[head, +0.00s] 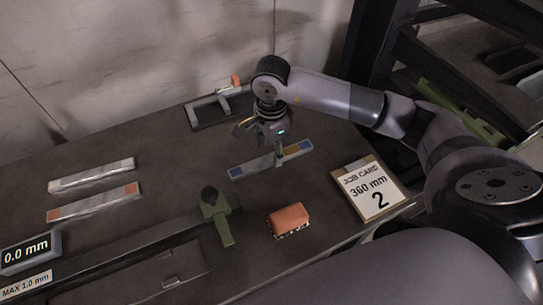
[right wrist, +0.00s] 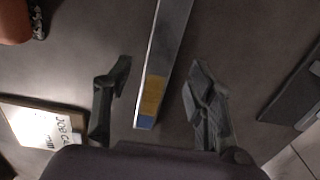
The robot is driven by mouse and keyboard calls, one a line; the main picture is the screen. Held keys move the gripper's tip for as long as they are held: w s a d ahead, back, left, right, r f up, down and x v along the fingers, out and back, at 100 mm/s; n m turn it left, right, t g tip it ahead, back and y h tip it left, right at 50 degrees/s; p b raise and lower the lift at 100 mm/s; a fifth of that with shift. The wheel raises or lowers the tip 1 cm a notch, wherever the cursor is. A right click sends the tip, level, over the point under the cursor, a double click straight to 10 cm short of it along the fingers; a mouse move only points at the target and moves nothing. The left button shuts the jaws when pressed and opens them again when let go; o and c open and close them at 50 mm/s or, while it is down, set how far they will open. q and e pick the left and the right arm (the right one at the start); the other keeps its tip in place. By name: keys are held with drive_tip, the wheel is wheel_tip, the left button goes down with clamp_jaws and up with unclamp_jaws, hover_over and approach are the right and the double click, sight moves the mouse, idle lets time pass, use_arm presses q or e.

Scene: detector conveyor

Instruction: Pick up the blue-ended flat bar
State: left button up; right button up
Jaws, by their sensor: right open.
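The blue-ended flat bar (head: 252,166) lies on the dark table in the head view. It is silver, with blue at both ends and a yellow band near its right end. My right gripper (head: 264,146) is above the bar, towards its right part. In the right wrist view my right gripper (right wrist: 161,78) is open, with one finger on each side of the bar (right wrist: 169,45) and a gap to each. The yellow band and one blue end show there, nearer my wrist than the fingertips. The bar's other end is out of that view. My left gripper is not in view.
An orange-topped block (head: 289,218) and a job card (head: 368,188) reading 360 mm stand nearer. A green clamp-like piece (head: 217,216) is left of the block. Two other bars, one orange-ended (head: 95,203), one plain (head: 92,175), lie left. A dark frame (head: 207,112) lies behind.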

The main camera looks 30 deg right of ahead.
sight(272, 160)
drive_tip(key=shift+f, duration=1.4)
drive_tip(key=shift+c, duration=0.3)
clamp_jaws()
drive_tip(key=shift+r, duration=0.1)
